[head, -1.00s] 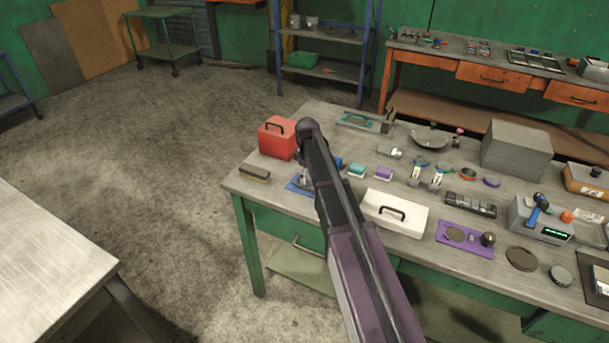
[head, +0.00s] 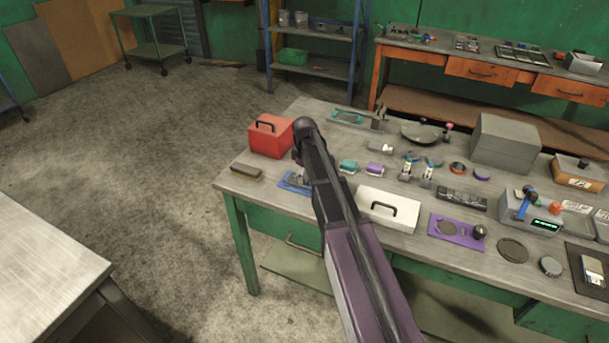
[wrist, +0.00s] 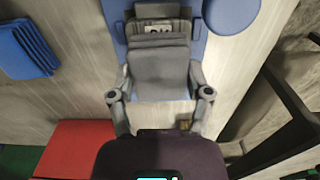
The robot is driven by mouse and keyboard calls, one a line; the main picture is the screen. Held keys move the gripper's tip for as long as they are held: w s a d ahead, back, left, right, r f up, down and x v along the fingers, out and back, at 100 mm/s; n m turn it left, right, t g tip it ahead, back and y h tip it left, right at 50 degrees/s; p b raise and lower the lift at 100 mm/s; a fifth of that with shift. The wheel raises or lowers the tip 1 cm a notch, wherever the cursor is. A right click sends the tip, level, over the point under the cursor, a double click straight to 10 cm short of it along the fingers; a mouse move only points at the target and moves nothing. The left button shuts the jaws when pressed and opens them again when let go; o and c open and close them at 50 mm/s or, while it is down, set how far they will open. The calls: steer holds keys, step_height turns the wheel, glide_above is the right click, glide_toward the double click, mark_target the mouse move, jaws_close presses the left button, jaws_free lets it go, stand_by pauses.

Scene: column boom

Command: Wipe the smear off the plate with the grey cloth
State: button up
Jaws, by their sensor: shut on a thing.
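My gripper (wrist: 160,94) is shut on a grey folded cloth (wrist: 158,68), which shows between its two fingers in the wrist view. The cloth lies over or just above a flat blue plate (wrist: 198,48); I cannot tell whether it touches. A small pale patch with dark marks (wrist: 158,29) shows at the cloth's far edge; I cannot tell if it is the smear. In the head view the blue plate (head: 288,184) lies at the bench's near left, partly hidden by my arm and gripper.
A red toolbox (head: 270,139) stands just behind the plate, and a brush (head: 246,172) lies left of it. A white case (head: 390,208) is to the right. In the wrist view, folded blue cloth (wrist: 27,48) and a blue disc (wrist: 231,12) flank the plate.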

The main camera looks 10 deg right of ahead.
mark_target(287, 177)
steer(key=shift+w+a+f, duration=0.1)
steer(key=shift+w+a, duration=0.4)
steer(key=shift+a, duration=0.2)
steer(key=shift+w+a, duration=0.5)
steer(key=shift+a, duration=0.15)
steer(key=shift+a, duration=0.1)
steer(key=shift+w+a, duration=1.05)
steer(key=shift+a, duration=0.2)
steer(key=shift+r+p, duration=3)
steer(key=shift+r, duration=0.05)
steer(key=shift+r+p, duration=1.5)
steer(key=shift+r, duration=0.05)
